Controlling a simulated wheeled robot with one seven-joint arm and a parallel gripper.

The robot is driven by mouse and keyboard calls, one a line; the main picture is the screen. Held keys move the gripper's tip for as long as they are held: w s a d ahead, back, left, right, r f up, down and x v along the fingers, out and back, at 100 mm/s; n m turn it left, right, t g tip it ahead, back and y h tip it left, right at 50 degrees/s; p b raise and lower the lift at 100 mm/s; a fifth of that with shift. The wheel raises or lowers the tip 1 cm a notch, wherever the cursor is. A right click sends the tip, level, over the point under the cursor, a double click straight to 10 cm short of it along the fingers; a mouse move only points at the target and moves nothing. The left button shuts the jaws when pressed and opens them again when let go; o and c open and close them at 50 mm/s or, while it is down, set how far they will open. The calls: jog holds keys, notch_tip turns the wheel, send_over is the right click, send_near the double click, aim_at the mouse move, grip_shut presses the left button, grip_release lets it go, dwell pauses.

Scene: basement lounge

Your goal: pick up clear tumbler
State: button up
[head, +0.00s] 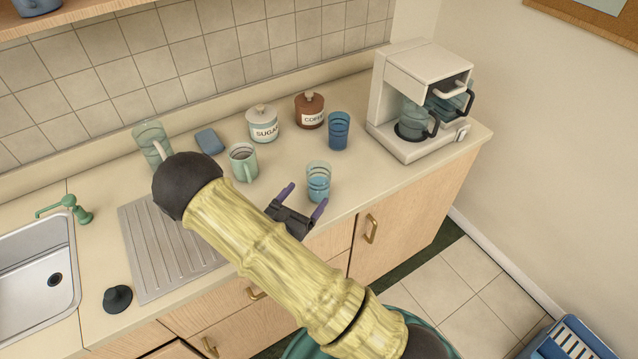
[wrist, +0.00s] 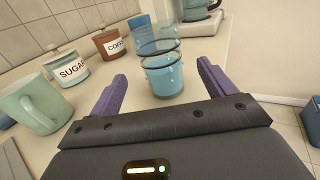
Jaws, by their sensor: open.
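The clear tumbler (head: 318,182) is a see-through, blue-tinted glass standing upright near the counter's front edge. It also shows in the wrist view (wrist: 163,78), beyond the fingertips and roughly between them. Bluish liquid or a tinted base shows in its lower part. My gripper (head: 303,200) is open and empty, with its two purple fingers pointing toward the tumbler from the front left. In the wrist view the fingers (wrist: 162,85) are spread wide on either side of the tumbler's line. I cannot tell exactly how far apart the tips and the glass are.
A green mug (head: 243,162), a sugar jar (head: 263,124), a coffee jar (head: 310,110) and a blue cup (head: 338,130) stand behind the tumbler. A coffee maker (head: 415,100) is at right. A clear pitcher (head: 150,142) and a sink (head: 38,265) are at left.

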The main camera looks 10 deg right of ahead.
aim_at(313, 192)
jog(key=shift+w+d+f+p, duration=0.4)
jog(key=shift+w+d+f, duration=0.45)
jog(key=shift+w+d, duration=0.05)
jog(key=p+x, duration=0.1)
jog(key=x, duration=0.4)
jog(key=shift+p, duration=0.3)
jog(key=c, duration=1.2)
